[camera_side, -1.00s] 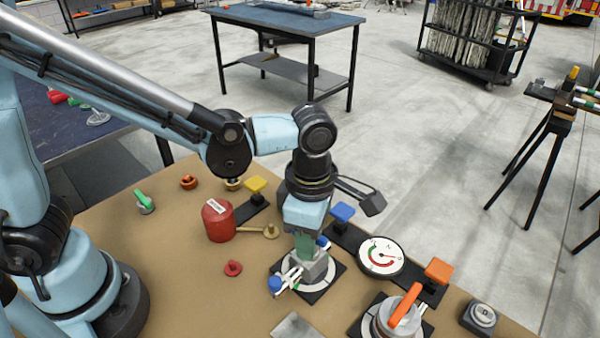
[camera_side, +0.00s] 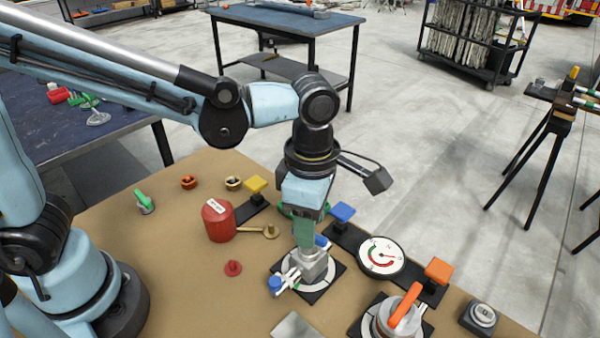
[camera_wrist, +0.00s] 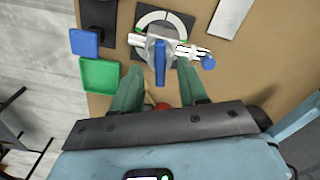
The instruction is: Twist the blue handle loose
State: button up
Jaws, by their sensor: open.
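The blue handle (camera_wrist: 160,63) sits on a grey valve body with white pipe ends, over a black plate with a white dial (camera_wrist: 174,19). In the side view a bit of the blue handle (camera_side: 322,242) shows beside my fingers, and the rest is hidden behind them. My gripper (camera_wrist: 161,72) is open, its green fingers apart on either side of the handle, with visible gaps in the wrist view. In the side view my gripper (camera_side: 304,242) points down just above the grey body (camera_side: 313,266). I cannot tell how deep the fingertips reach.
A blue square block (camera_side: 343,212) and a gauge (camera_side: 381,256) stand to the right. An orange-handled valve (camera_side: 405,305) is at the front. A red canister (camera_side: 218,221) is to the left. A green tray (camera_wrist: 100,76) lies left of the fingers in the wrist view.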

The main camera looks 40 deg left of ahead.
jog(key=shift+r, duration=1.9)
jog(key=shift+a+m, duration=0.35)
jog(key=shift+m, duration=0.05)
jog(key=s+a+m+t, duration=0.1)
jog(key=a+m+t, duration=0.6)
jog(key=a+m, duration=1)
jog(key=m, duration=0.5)
jog(key=shift+a, duration=0.4)
